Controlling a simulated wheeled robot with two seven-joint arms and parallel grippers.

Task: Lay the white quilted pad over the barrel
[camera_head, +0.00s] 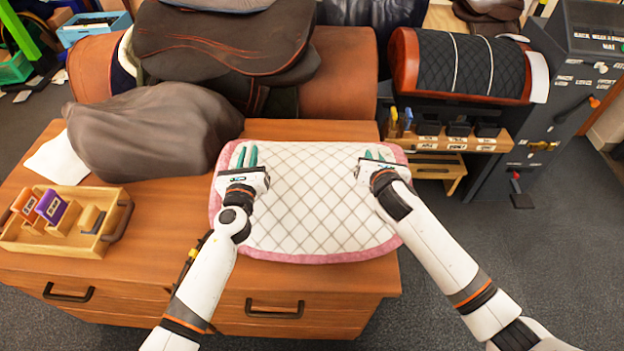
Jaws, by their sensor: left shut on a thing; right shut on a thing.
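The white quilted pad (318,215) with a pink border is spread nearly flat at the right end of the wooden cabinet top. My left gripper (245,157) is shut on the pad near its far left part. My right gripper (374,156) is shut on it near its far right part. The fingertips partly hide the pad there. A brown barrel (340,72) lies behind the cabinet, with a dark saddle (225,40) over its middle. A second barrel (404,62) with red-brown ends stands at back right, covered by a black quilted pad (465,68).
A grey covered heap (150,135) sits on the cabinet (150,262) left of the pad. A wooden tray (112,222) with small coloured items is at front left. A dark panel stand (580,75) is at far right. Open floor (540,260) lies right of the cabinet.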

